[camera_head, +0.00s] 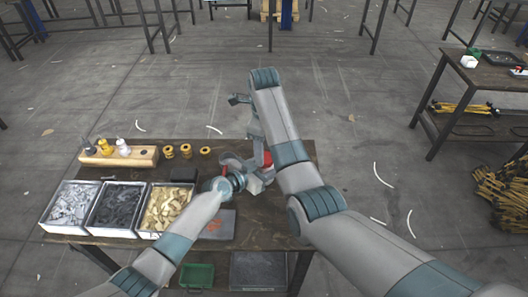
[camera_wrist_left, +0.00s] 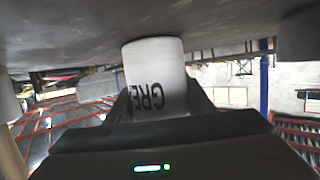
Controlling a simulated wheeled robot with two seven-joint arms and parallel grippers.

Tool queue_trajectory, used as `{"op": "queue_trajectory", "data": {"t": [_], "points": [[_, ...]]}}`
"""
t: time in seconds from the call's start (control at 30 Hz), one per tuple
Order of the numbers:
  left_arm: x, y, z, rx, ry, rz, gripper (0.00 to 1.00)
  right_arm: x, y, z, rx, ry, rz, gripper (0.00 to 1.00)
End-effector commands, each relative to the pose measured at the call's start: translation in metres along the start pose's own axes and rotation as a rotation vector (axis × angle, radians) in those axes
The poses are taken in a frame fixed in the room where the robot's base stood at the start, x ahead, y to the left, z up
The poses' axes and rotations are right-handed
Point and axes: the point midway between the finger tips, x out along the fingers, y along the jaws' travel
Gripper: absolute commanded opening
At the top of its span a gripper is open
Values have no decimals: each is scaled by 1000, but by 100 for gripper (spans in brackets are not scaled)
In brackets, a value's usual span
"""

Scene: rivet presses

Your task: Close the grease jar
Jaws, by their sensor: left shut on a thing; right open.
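The white grease jar (camera_wrist_left: 155,75), with dark letters "GRE" on its side, stands between the fingers of my left gripper (camera_wrist_left: 158,105) in the left wrist view. That gripper is shut on it. In the head view my left gripper (camera_head: 240,182) is over the middle of the bench, and a pale piece of what looks like the jar (camera_head: 256,185) shows beside it. My right gripper (camera_head: 240,99) is open, beyond the bench's far edge and away from the jar. I cannot make out the jar's lid or its mouth.
Three bins of parts (camera_head: 115,207) stand at the bench's left. A wooden block with bottles (camera_head: 120,155) and several yellow rings (camera_head: 186,151) lie at the back left. A red-and-grey press (camera_head: 235,163) is near my left gripper. A grey pad (camera_head: 220,225) lies in front.

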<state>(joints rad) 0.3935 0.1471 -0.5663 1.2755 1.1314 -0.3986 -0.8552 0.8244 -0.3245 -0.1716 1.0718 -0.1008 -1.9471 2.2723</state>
Motion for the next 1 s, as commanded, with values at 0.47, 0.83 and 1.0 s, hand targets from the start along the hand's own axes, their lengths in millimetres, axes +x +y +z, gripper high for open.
{"op": "queue_trajectory", "data": {"t": [0.47, 0.83, 1.0], "points": [[1, 4, 4, -1, -6, 5, 0, -29, 2, 4, -6, -8, 1, 62], [0, 3, 3, 0, -5, 4, 0, -34, -2, 6, -95, -15, -17, 59], [0, 3, 3, 0, -5, 4, 0, -44, -8, 13, -286, -26, -49, 59]]}}
